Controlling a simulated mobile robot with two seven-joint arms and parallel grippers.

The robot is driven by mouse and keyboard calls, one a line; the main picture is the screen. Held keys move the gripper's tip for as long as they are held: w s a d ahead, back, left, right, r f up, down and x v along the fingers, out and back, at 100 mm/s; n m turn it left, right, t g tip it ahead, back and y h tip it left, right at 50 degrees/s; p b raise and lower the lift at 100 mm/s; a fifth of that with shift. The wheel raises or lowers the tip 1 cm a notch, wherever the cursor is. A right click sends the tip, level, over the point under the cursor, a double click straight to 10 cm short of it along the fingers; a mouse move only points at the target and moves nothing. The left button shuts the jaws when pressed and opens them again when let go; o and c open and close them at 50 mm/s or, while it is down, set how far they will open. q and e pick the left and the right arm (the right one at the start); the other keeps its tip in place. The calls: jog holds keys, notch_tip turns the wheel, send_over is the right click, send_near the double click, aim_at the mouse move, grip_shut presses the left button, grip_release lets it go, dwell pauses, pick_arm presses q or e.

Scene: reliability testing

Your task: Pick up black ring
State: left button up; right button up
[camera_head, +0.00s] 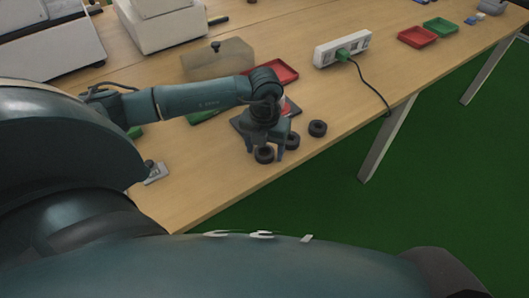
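Three black rings lie on the wooden table near its front edge. One black ring (264,155) is below my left gripper, one (292,141) is just right of it, and one (317,128) lies farther right, clear of it. My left gripper (266,149) points down, its two fingers apart, at the near ring. The ring shows between the fingertips, but I cannot tell whether they touch it. The gripper partly covers the middle ring. My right gripper is not in view.
A dark plate (241,123) lies behind the gripper, with a red tray (284,72) beyond. A white power strip (343,49) has a green plug and a cable running to the table edge. Red (417,37) and green (440,26) trays stand farther right. The table front right is clear.

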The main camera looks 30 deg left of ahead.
pick_arm(q)
jog(key=c, duration=0.9)
